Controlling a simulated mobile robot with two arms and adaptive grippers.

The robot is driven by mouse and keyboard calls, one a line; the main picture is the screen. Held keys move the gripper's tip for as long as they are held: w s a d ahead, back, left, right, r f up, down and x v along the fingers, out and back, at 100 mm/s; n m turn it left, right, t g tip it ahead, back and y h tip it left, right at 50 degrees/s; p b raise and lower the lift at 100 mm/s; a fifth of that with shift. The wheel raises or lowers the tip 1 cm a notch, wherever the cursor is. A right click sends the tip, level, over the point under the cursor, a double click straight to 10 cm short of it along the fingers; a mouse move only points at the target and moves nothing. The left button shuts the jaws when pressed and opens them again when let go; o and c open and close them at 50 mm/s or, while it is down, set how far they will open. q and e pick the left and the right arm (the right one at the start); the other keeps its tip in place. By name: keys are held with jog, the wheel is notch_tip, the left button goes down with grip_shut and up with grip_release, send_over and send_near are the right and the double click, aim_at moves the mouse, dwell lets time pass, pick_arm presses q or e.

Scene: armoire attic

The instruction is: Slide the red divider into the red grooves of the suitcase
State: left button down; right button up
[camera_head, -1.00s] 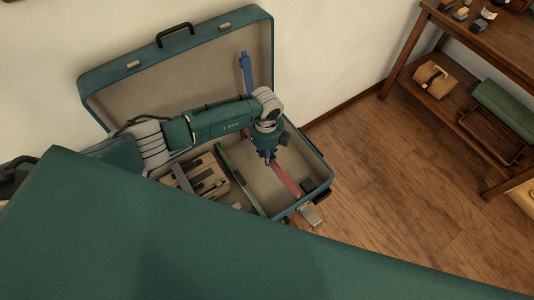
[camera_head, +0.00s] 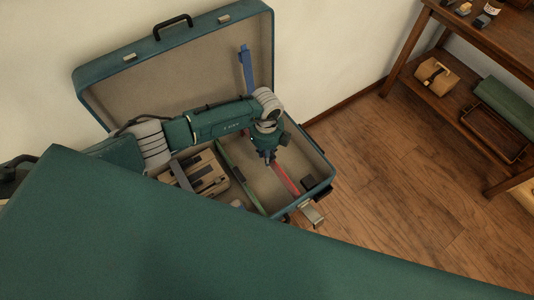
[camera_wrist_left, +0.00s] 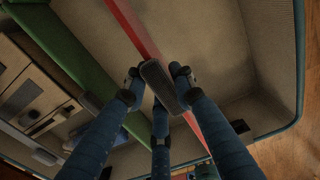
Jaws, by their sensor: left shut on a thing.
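The teal suitcase (camera_head: 82,88) lies open on the floor, its lid leaning back toward the wall. The long red divider (camera_head: 284,178) is inside its right part, running from back to front; it also shows in the left wrist view (camera_wrist_left: 136,27). My left gripper (camera_head: 268,158) reaches down over it. In the wrist view its fingers (camera_wrist_left: 160,88) close around a dark grey block (camera_wrist_left: 165,88) on the divider's upper edge. The red grooves cannot be made out, so I cannot tell how the divider's ends sit. My right gripper is out of view.
A green divider (camera_head: 240,178) stands left of the red one. Light wooden pieces with dark parts (camera_head: 205,175) fill the left compartment. A blue strip (camera_head: 246,68) stands upright against the lid. A wooden shelf (camera_head: 400,70) stands right; the floor between is free.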

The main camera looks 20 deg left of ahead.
pick_arm(q)
jog(key=shift+f+b, duration=1.55)
jog(key=shift+f, duration=0.5)
jog(key=c, duration=1.4)
grip_release()
jog(key=shift+r, duration=0.1)
jog(key=shift+o, duration=0.2)
notch_tip(320, 180, up, 12)
